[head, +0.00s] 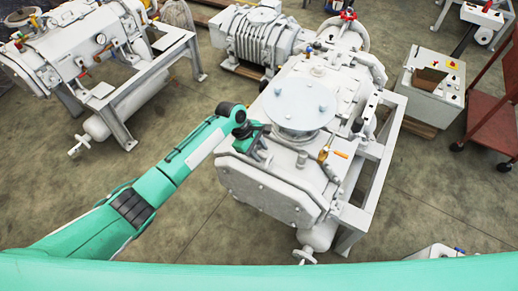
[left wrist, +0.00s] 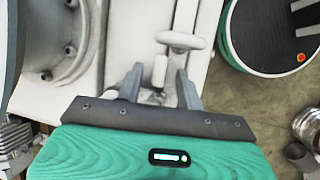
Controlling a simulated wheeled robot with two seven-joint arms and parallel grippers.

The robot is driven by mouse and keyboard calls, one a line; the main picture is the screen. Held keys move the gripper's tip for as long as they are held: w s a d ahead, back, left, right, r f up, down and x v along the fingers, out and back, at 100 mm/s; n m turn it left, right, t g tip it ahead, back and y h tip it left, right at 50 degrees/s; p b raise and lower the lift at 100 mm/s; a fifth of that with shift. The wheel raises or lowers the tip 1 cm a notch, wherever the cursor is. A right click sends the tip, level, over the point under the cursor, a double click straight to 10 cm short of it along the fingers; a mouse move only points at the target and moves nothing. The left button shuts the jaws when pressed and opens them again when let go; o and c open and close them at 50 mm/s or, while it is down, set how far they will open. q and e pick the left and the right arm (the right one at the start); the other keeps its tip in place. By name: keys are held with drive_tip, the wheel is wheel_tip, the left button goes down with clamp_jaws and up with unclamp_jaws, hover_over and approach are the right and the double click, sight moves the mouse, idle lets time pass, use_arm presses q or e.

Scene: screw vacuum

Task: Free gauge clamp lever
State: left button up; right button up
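The white vacuum pump unit (head: 262,180) stands on a pale frame in the middle of the head view. My left gripper (head: 255,147) is over its left side, beside the round top plate (head: 298,103). In the left wrist view the two fingers (left wrist: 158,92) stand apart. A small white cylindrical part (left wrist: 160,70) shows between and just beyond them; contact cannot be told. A white rounded handle (left wrist: 181,41) is just above the fingers. I cannot tell which part is the gauge clamp lever. A small brass fitting with an orange handle (head: 341,154) is right of the plate. My right gripper is out of view.
A large white machine (head: 75,45) stands at the upper left, and a ribbed pump (head: 255,38) stands behind. A grey control box (head: 432,90) and a red-brown cart (head: 492,105) are at the right.

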use_arm(q)
clamp_jaws()
